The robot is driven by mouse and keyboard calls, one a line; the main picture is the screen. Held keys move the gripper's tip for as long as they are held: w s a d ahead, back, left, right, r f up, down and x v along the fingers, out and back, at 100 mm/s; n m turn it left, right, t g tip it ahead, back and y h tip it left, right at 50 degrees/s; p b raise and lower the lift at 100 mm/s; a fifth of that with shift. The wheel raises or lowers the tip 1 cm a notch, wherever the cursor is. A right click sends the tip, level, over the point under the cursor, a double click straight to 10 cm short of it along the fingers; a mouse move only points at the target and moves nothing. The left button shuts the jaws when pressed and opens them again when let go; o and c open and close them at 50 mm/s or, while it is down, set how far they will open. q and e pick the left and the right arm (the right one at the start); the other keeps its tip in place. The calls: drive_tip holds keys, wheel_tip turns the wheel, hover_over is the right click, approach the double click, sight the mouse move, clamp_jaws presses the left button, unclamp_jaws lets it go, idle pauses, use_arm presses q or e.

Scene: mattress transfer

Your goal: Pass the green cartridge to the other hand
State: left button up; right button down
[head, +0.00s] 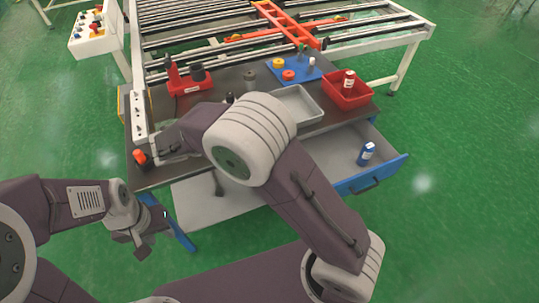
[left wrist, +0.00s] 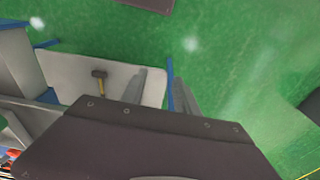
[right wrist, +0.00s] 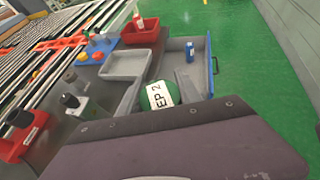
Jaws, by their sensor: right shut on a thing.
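The green cartridge (right wrist: 158,97) shows in the right wrist view, with a white label reading "EP2". It sits between the two fingers of my right gripper (right wrist: 157,92), which is shut on it. In the head view my right gripper (head: 165,146) is over the left part of the workbench, and the green of the cartridge cannot be made out there. My left gripper (head: 150,238) is low at the left, in front of the bench and apart from the right one. In the left wrist view its fingers (left wrist: 163,85) are spread with nothing between them.
The bench (head: 155,175) carries a grey tray (head: 297,103), a red bin (head: 347,90), a blue board (head: 296,71) and a red fixture (head: 187,84). An open drawer with a blue front (head: 384,174) holds a blue bottle (head: 366,153). A hammer (left wrist: 100,80) lies below my left gripper.

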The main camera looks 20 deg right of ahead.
use_arm(q)
drive_tip(key=o, duration=0.7)
drive_tip(key=s+d+r+n+g+h, duration=0.2)
drive_tip(key=d+r+n+g+h, duration=0.15)
drive_tip(key=d+n+h, duration=0.7)
drive_tip(key=w+d+r+n+t+h, duration=0.2)
drive_tip(key=w+r+n+t+h, duration=0.55)
drive_tip(key=w+r+n, duration=0.6)
drive_tip(key=w+d+m, duration=0.1)
drive_tip(key=d, duration=0.2)
drive_tip(key=w+d+f, duration=0.1)
drive_tip(key=w+d, duration=0.1)
drive_tip(key=d, duration=0.2)
drive_tip(key=w+d+f+m+y, duration=0.1)
drive_tip(key=d, duration=0.3)
drive_tip(key=shift+w+d+m, duration=0.15)
drive_tip(key=shift+w+m, duration=0.15)
drive_tip(key=shift+w, duration=0.1)
use_arm(e)
wheel_tip(320, 180, up, 6)
drive_tip(key=w+a+m+g, duration=0.1)
drive_tip(key=w+a, duration=0.1)
drive_tip(key=shift+w+a+r+h, duration=0.15)
drive_tip(key=shift+w+r+h, duration=0.05)
drive_tip(key=shift+r+h, duration=0.1)
